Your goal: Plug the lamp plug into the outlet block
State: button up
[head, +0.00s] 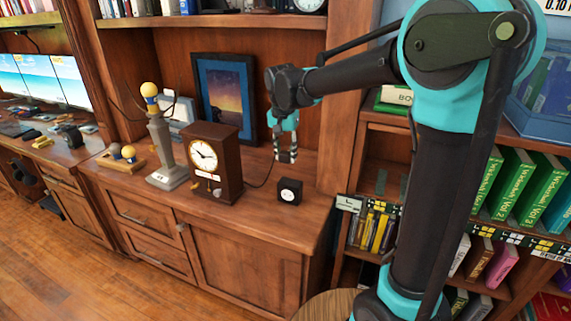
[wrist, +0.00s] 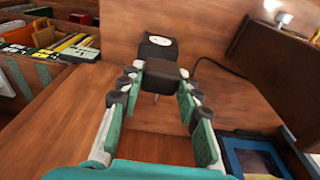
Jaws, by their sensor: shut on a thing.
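My gripper (head: 287,156) is shut on the lamp plug, a dark block (wrist: 163,76) between the fingertips in the wrist view. A small metal prong seems to show below it. In the head view the fingers hide most of the plug. A dark cord (wrist: 222,66) runs right from it. The outlet block (head: 290,190) is a small black cube with a round pale face on the cabinet top. In the wrist view it (wrist: 157,46) shows just beyond the plug. The plug looks held above and apart from it. The lamp (head: 162,150) is a grey pedestal with a bulb, left of the clock.
A brown clock (head: 216,165) stands between lamp and outlet block. A framed picture (head: 224,95) leans at the back. A wooden stand with bulbs (head: 123,158) lies at the left. The cabinet top (head: 255,213) is clear in front, and a bookshelf with green books (head: 505,185) stands at right.

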jog(key=shift+r, duration=0.3)
jog(key=s+f, duration=0.2)
jog(key=f, duration=0.4)
jog(key=s+a+f, duration=0.1)
jog(key=s+f, duration=0.1)
jog(key=f, duration=0.3)
jog(key=s+a+f, duration=0.1)
jog(key=s+f, duration=0.1)
jog(key=f, duration=0.4)
jog(key=shift+s+a+f, duration=0.15)
jog(key=shift+s+f, duration=0.1)
jog(key=shift+f, duration=0.1)
jog(key=shift+w, duration=0.1)
jog(key=shift+w+d, duration=0.35)
jog(key=shift+w, duration=0.55)
jog(key=shift+w+d, duration=0.3)
jog(key=shift+w, duration=0.55)
jog(key=shift+w+d, duration=0.35)
jog(key=shift+w, duration=0.55)
jog(key=shift+w+d, duration=0.2)
jog(key=shift+w, duration=0.3)
jog(key=o, duration=1.2)
